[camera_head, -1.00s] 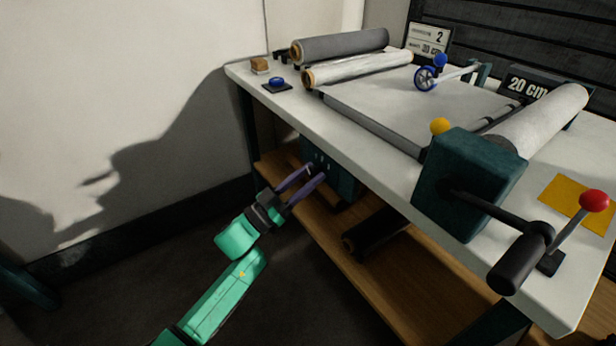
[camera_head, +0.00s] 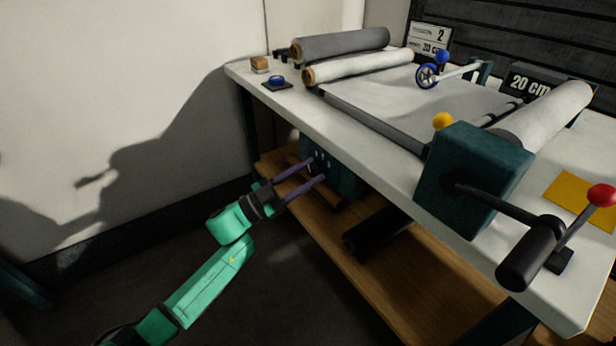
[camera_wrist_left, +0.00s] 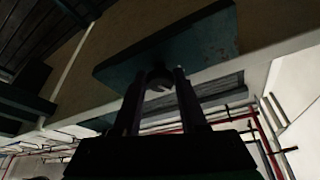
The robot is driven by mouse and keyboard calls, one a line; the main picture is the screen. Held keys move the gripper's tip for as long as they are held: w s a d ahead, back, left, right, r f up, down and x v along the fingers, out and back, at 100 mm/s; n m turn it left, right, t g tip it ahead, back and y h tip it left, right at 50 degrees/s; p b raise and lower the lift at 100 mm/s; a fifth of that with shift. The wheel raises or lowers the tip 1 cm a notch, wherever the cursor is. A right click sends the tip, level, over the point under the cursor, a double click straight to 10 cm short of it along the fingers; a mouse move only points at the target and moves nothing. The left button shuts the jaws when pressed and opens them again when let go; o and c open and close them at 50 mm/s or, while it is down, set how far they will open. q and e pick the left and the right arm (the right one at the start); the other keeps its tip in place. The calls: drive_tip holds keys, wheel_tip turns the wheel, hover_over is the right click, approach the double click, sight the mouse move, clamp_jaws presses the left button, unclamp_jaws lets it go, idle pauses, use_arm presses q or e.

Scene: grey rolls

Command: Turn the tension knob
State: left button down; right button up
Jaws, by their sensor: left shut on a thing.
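The tension knob is a small dark round knob with a pale mark, seen in the left wrist view (camera_wrist_left: 158,80). It sits on a dark teal box (camera_head: 345,178) under the table top; the box's face also shows in the left wrist view (camera_wrist_left: 210,40). My left gripper (camera_head: 318,171) reaches in from the left below the table edge. Its two long purple fingers are shut on the knob, one on each side, as the left wrist view (camera_wrist_left: 158,84) shows. In the head view the fingers and shadow mostly hide the knob. My right gripper is not in view.
The white table top (camera_head: 375,95) is above the gripper, with a wooden shelf (camera_head: 400,275) below. A dark roll (camera_head: 375,230) lies on the shelf. A crank handle (camera_head: 530,255) and a red-knobbed lever (camera_head: 600,195) stand at the right. Open floor lies left of the table.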

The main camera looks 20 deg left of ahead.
use_arm(q)
drive_tip(key=shift+a+m+g+h+b, duration=0.15)
drive_tip(key=shift+m+g, duration=0.55)
drive_tip(key=shift+m, duration=0.7)
drive_tip(key=shift+d+m+g+h+b, duration=0.1)
drive_tip(key=shift+m+g+h+b, duration=0.15)
drive_tip(key=shift+m+g, duration=0.8)
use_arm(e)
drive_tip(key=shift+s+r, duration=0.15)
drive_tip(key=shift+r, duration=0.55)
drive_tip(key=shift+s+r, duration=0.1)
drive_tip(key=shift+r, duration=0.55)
use_arm(q)
drive_tip(key=shift+m+t, duration=0.35)
drive_tip(key=shift+c, duration=2.3)
unclamp_jaws()
drive_tip(key=shift+a, duration=0.1)
drive_tip(key=v, duration=1.4)
drive_tip(key=shift+s+a+p, duration=0.15)
drive_tip(key=shift+a+p, duration=0.05)
drive_tip(key=shift+p, duration=0.1)
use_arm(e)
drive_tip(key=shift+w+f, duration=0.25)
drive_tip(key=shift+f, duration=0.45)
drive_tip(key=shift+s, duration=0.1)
